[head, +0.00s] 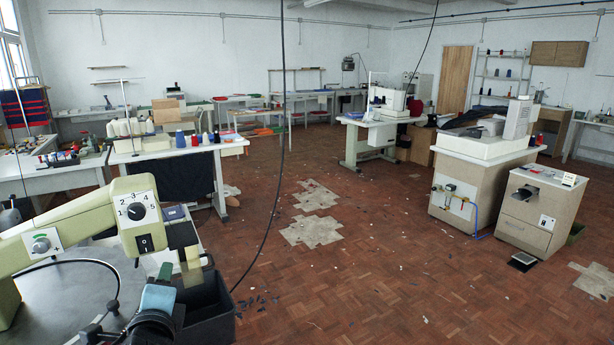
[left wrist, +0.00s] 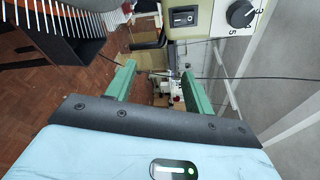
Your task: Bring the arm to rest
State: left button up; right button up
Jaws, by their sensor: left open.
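My left gripper (head: 166,270) shows at the lower left of the head view, light blue with short green fingers. It is beside the pale green machine arm (head: 75,222), below its dial. In the left wrist view the two green fingers of this gripper (left wrist: 158,72) stand apart with nothing held between them. The dial (left wrist: 241,14) and a black switch of the machine show at the top right there. My right gripper is in neither view.
A round grey table (head: 65,292) lies under the machine arm. A black bin (head: 207,308) stands close right of my gripper. A dark cable hangs down in front. The wooden floor (head: 365,250) in the middle is open, with scraps. Sewing stations stand at the right.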

pick_arm(q)
jog(key=s+d+f+n+g+h, duration=0.1)
jog(key=s+d+f+n+h, duration=0.15)
jog(key=f, duration=0.45)
jog(key=s+d+f+n+g+h, duration=0.1)
jog(key=s+f, duration=0.2)
jog(key=f, duration=0.4)
jog(key=s+d+f+n+g+h, duration=0.1)
jog(key=s+f+n+h, duration=0.15)
jog(key=f, duration=0.55)
jog(key=s+d+f+n+g, duration=0.1)
jog(key=s+f+n, duration=0.4)
jog(key=s, duration=0.5)
jog(key=s+d+f+n+g+h, duration=0.1)
jog(key=s+f+n, duration=0.4)
jog(key=s+f, duration=0.5)
jog(key=shift+s+d+g, duration=0.35)
jog(key=shift+d+g, duration=0.05)
jog(key=shift+d, duration=0.15)
